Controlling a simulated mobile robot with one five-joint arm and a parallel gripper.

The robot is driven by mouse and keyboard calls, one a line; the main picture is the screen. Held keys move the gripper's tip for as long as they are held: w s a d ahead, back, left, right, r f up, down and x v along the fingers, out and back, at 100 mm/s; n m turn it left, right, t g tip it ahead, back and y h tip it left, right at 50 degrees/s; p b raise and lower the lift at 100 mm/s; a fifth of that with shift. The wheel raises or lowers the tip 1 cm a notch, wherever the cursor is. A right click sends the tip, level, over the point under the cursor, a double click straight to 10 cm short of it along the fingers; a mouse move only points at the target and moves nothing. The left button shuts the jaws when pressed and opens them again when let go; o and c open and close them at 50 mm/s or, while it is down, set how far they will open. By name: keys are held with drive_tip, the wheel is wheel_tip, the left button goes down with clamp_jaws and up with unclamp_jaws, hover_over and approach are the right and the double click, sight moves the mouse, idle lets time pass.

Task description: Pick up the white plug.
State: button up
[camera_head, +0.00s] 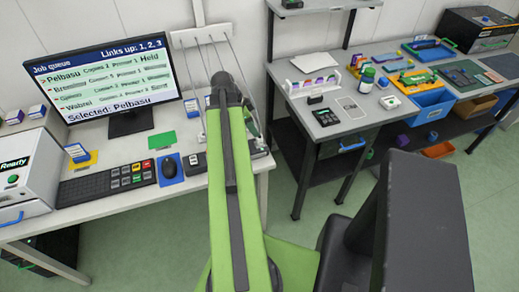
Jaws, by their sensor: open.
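My green and black arm rises up the middle of the view and bends down behind itself. My gripper (258,146) is small and partly hidden there, low over the right end of the white desk, and it is open. A small pale spot beside it may be the white plug, but it is too small to tell. Thin cables hang from a white bracket (198,36) on the wall down to this part of the desk. I cannot tell whether the gripper touches anything.
The white desk (190,199) holds a monitor (100,68), a keyboard (106,183), a mouse (170,166) and a white printer-like box (24,180). Green floor lies between.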

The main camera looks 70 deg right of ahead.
sight(260, 137)
drive_tip(key=b+x, duration=0.2)
drive_tip(key=x, duration=0.2)
drive_tip(key=shift+w+a, duration=0.1)
drive_tip(key=b+x, duration=0.5)
drive_tip(key=shift+f, duration=0.15)
clamp_jaws()
